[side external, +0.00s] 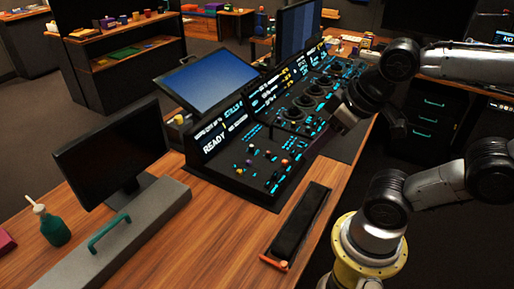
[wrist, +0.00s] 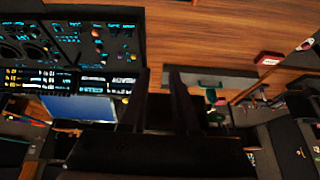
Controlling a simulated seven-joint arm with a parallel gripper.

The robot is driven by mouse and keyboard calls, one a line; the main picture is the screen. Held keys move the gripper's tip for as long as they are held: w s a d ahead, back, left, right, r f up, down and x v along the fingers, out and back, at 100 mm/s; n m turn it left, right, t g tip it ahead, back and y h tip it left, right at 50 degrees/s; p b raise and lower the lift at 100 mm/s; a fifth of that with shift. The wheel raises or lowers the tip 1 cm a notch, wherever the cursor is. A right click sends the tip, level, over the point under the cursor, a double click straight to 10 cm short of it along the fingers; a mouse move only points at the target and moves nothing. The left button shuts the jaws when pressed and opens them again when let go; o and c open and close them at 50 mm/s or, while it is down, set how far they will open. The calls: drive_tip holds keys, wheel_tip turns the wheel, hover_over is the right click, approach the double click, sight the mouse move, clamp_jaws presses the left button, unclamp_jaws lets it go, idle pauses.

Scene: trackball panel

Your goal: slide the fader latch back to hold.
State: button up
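The black control panel (side external: 235,178) has lit cyan markings, small coloured knobs and levers, and a screen strip reading READY. It shows at the upper left in the wrist view (wrist: 105,50). A dark tray-like strip (side external: 300,222) with an orange handle (side external: 274,263) at its near end lies on the wood in front of the panel. I cannot tell which part is the fader latch or read its position. My gripper (side external: 324,148) hangs above the panel's right front side. In the wrist view its two dark fingers (wrist: 160,82) are apart, with nothing visible between them.
A tilted blue screen (side external: 210,80) stands behind the panel. A black monitor (side external: 115,150), a grey block with a green handle (side external: 108,232) and a green bottle (side external: 50,226) stand at left. Bare wood (side external: 225,235) lies between the block and the strip.

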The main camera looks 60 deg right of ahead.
drive_tip(key=shift+a+r+m, duration=0.1)
drive_tip(key=shift+r+m, duration=0.2)
drive_tip(key=shift+m, duration=0.1)
drive_tip(key=shift+c, duration=1.2)
drive_tip(key=w+r+m, duration=0.1)
drive_tip(key=w+r, duration=0.1)
drive_tip(key=r, duration=0.1)
drive_tip(key=shift+w+a+m, duration=0.2)
drive_tip(key=shift+w+m, duration=0.05)
drive_tip(key=shift+m, duration=0.15)
clamp_jaws()
drive_tip(key=w+d+f+m+g+y, duration=0.1)
drive_tip(key=w+d+m+g, duration=0.1)
drive_tip(key=w+d+m, duration=0.4)
drive_tip(key=w+d+f+m+g, duration=0.15)
drive_tip(key=w+d, duration=0.25)
drive_tip(key=w, duration=0.5)
drive_tip(key=s+d+f+m+g+y, duration=0.1)
drive_tip(key=d+f+m, duration=0.6)
drive_tip(key=d+f, duration=1.1)
drive_tip(key=shift+s+d+f+m+g+y, duration=0.3)
drive_tip(key=shift+d+g+y, duration=0.35)
drive_tip(key=shift+y, duration=0.55)
drive_tip(key=shift+d+r, duration=0.1)
